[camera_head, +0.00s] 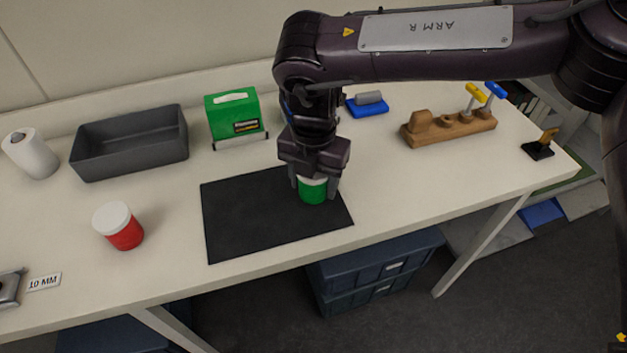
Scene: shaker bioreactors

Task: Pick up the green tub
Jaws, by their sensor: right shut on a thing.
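The green tub (313,192) has a pale lid and stands upright on the black mat (245,221), near the mat's right side. My right gripper (314,184) points down over it with one finger on each side and is shut on it. The gripper's body hides part of the lid. I cannot tell whether the tub's base is lifted off the mat.
A red tub with a white lid (123,231) stands left of the mat. Behind are a grey bin (133,158), a green box (233,117), a blue-based item (367,106) and a wooden tool rack (447,132). A paper roll (33,158) stands far left.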

